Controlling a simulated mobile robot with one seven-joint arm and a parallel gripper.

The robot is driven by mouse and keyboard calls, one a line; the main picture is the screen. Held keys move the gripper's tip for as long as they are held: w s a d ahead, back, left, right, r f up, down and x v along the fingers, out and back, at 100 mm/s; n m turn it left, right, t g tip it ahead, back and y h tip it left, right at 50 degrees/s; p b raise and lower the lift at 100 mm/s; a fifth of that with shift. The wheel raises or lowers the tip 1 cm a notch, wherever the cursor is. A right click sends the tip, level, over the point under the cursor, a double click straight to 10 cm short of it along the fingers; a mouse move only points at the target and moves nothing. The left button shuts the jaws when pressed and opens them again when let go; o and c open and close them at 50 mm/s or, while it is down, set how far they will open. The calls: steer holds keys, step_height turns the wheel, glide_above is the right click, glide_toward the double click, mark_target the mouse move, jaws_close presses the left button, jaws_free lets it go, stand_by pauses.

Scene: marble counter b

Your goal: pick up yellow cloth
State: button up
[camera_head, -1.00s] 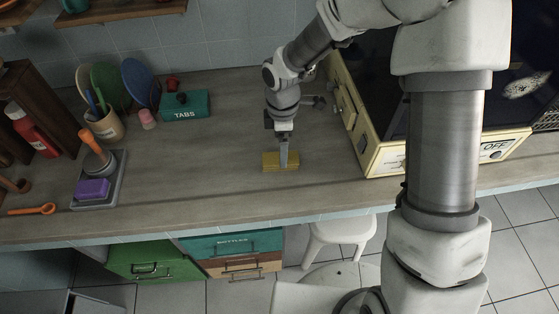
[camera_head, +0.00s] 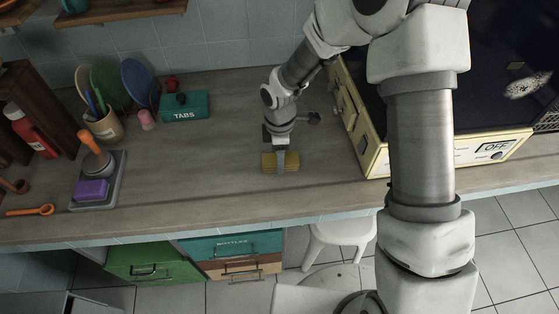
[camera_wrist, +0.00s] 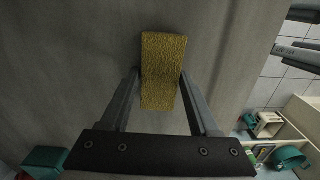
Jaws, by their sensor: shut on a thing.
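The yellow cloth (camera_head: 270,162) is a small flat textured block on the counter, in the middle of the head view. It also shows in the wrist view (camera_wrist: 162,60), its near end between the two fingers and its far part reaching out beyond them. My gripper (camera_head: 280,165) points down at the cloth from above. In the wrist view my gripper (camera_wrist: 160,85) has one finger along each side of the cloth and is shut on it. I cannot tell whether the cloth is clear of the counter.
The grey counter (camera_head: 220,120) is clear around the cloth. A teal TABS box (camera_head: 185,106) stands at the back. A purple sponge (camera_head: 92,190) lies on a grey tray at the left. A cream oven (camera_head: 375,150) stands close on the right. The counter's front edge is nearby.

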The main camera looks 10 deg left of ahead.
steer(key=c, duration=0.5)
steer(key=shift+r, duration=0.5)
steer(key=r, duration=0.3)
steer(key=shift+d+r+p, duration=0.3)
steer(key=shift+d+r, duration=0.05)
steer(key=shift+r, duration=0.05)
steer(key=s+d+r, duration=0.1)
steer(key=d+r, duration=0.1)
steer(key=d, duration=0.1)
steer(key=s+d+r+p, duration=0.1)
steer(key=d+r, duration=0.1)
steer(key=d, duration=0.1)
steer(key=s+d+r, duration=0.2)
steer(key=d, duration=0.2)
steer(key=shift+d+r, duration=0.1)
steer(key=shift+r, duration=0.05)
steer(key=o, duration=0.8)
steer(key=shift+c, duration=0.2)
steer(key=c, duration=0.6)
steer(key=shift+d, duration=0.1)
